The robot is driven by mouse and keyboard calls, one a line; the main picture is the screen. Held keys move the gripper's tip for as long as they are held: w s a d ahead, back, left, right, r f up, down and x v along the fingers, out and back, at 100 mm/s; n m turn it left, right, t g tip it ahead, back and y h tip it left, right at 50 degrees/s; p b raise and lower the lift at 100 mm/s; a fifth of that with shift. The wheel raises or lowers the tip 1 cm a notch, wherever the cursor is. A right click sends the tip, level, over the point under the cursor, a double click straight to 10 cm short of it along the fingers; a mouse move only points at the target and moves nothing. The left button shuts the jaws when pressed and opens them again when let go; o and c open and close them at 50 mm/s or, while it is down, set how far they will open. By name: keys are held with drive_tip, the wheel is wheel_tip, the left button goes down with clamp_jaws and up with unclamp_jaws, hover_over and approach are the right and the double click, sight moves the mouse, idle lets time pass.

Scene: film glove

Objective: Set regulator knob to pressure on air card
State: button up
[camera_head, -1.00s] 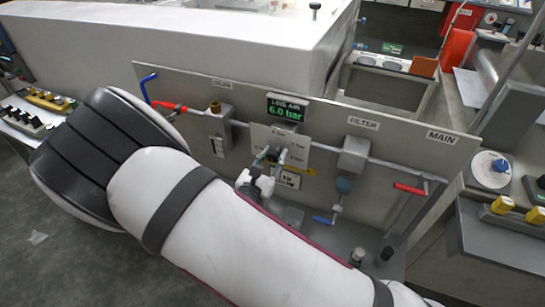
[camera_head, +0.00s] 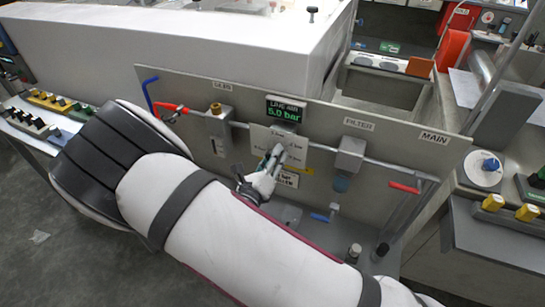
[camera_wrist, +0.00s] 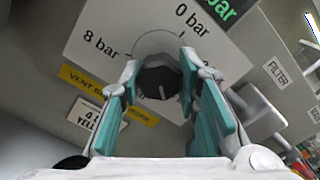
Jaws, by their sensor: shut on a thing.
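The black regulator knob (camera_wrist: 160,82) sits on a white dial plate (camera_wrist: 215,68) marked 0 bar and 8 bar. My gripper (camera_wrist: 160,68) has its teal fingers on both sides of the knob, shut on it; in the head view my gripper (camera_head: 271,161) hides the knob. The line air display (camera_head: 284,108) above the plate reads 5.0 bar. The air card (camera_head: 287,179) is below the plate, partly hidden by my gripper. In the wrist view the card (camera_wrist: 97,115) shows a 4 and part of the word yellow; the rest is covered.
A yellow vent strip (camera_wrist: 90,83) lies between plate and card. The filter (camera_head: 350,153) hangs right of the plate, with a blue-handled valve (camera_head: 322,217) below. Red handles sit at the left (camera_head: 172,108) and right (camera_head: 405,188) of the panel.

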drive_tip(key=shift+n, duration=0.6)
drive_tip(key=o, duration=1.2)
drive_tip(key=v, duration=1.2)
drive_tip(key=shift+r, duration=0.1)
